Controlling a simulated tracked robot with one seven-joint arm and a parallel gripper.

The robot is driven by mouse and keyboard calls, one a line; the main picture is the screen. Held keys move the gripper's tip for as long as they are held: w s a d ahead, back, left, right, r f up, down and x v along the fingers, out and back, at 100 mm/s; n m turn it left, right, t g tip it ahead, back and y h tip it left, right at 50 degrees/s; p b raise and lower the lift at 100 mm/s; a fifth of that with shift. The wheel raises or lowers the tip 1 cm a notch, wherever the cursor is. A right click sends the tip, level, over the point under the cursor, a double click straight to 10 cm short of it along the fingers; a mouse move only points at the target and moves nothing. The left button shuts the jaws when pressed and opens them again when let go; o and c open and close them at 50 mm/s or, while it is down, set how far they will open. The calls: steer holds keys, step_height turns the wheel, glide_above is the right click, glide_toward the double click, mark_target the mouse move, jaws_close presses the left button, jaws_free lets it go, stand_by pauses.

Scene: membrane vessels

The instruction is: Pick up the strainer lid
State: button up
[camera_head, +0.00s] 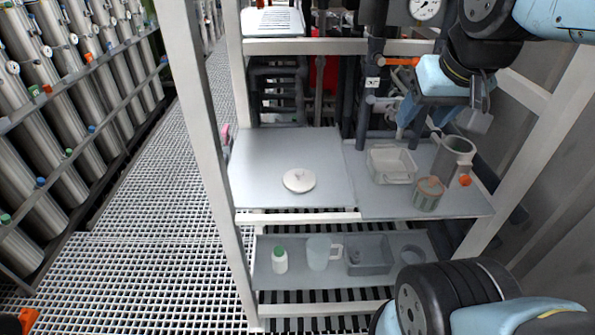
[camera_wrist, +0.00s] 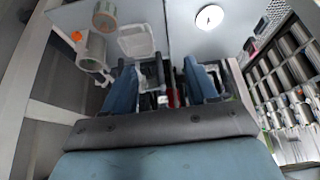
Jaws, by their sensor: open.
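A round white lid with a small knob (camera_head: 299,180) lies flat on the left half of the upper grey shelf. It also shows in the wrist view (camera_wrist: 209,17), beyond the right fingertip. A grey metal strainer-like vessel (camera_head: 453,157) with an orange fitting stands at the right of the shelf; it also shows in the wrist view (camera_wrist: 92,50). My gripper (camera_head: 420,122) is above the right part of the shelf, well to the right of the lid. In the wrist view its two blue fingers (camera_wrist: 162,76) are spread wide with nothing held between them.
A clear tray (camera_head: 390,165) and an orange-topped pot (camera_head: 429,194) stand on the right half. The lower shelf holds a green-capped bottle (camera_head: 280,261), a jug (camera_head: 318,253) and a grey bin (camera_head: 369,256). Frame posts and pipes surround the shelf. The shelf around the lid is clear.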

steer(key=w+a+f+m+g, duration=0.1)
steer(key=w+a+f, duration=0.15)
steer(key=w, duration=0.35)
steer(key=m+g+h, duration=0.1)
steer(key=m+h, duration=0.1)
steer(key=m, duration=0.3)
glide_toward(299, 172)
steer(key=x, duration=0.3)
steer(key=shift+s+d+f, duration=0.1)
steer(key=shift+d+f, duration=0.1)
steer(key=shift+f, duration=0.25)
steer(key=shift+w+x, duration=0.15)
steer(key=shift+x, duration=1.2)
steer(key=shift+w+x, duration=0.1)
steer(key=shift+x, duration=1.2)
steer(key=shift+a, duration=0.15)
steer(key=shift+r, duration=0.1)
steer(key=shift+c, duration=0.4)
jaws_close()
